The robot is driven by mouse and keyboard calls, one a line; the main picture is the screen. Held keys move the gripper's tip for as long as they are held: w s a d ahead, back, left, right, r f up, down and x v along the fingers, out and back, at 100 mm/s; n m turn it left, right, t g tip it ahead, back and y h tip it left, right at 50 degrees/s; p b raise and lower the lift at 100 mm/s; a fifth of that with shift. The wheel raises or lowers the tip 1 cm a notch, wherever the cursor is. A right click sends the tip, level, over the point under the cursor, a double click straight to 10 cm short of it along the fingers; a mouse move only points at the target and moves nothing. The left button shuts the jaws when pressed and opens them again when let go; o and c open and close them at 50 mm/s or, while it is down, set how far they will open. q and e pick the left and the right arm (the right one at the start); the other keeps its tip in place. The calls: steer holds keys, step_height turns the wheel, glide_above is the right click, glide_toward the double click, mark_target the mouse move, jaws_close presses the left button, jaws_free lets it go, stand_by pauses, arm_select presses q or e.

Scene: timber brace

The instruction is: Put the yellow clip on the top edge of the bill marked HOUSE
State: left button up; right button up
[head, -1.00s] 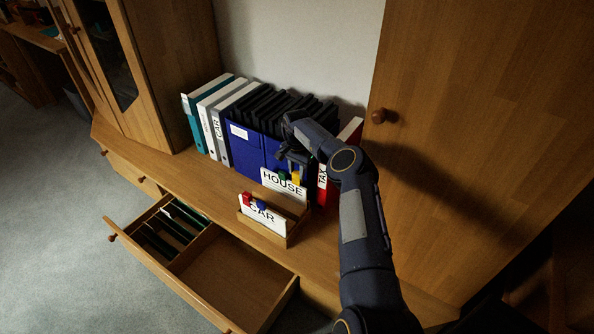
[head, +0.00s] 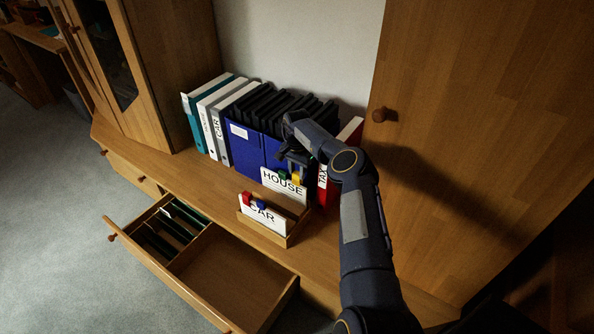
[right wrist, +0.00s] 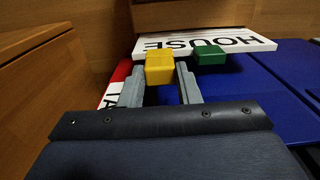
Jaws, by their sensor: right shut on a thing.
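The white bill marked HOUSE (head: 284,187) stands upright in a wooden holder (head: 291,236). It also shows upside down in the right wrist view (right wrist: 210,44). The yellow clip (head: 296,178) is at the bill's top edge, toward its right end; in the right wrist view the clip (right wrist: 159,67) overlaps that edge. I cannot tell whether it grips the paper. My right gripper (head: 294,167) is shut on the yellow clip, its fingers (right wrist: 160,83) on either side of it. A green clip (head: 283,175) sits beside it on the same edge. My left gripper is not in view.
A bill marked CAR (head: 263,216) with red and blue clips stands in front in the holder. Blue (head: 243,152), white, teal and red binders (head: 328,185) stand behind and beside. An open drawer (head: 225,275) is below. A tall cabinet (head: 460,130) rises at right.

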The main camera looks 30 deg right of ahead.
steer(key=shift+f+b, duration=1.05)
steer(key=shift+f, duration=0.45)
steer(key=o, duration=1.7)
steer(key=shift+r+p, duration=2.7)
steer(key=shift+r, duration=1.35)
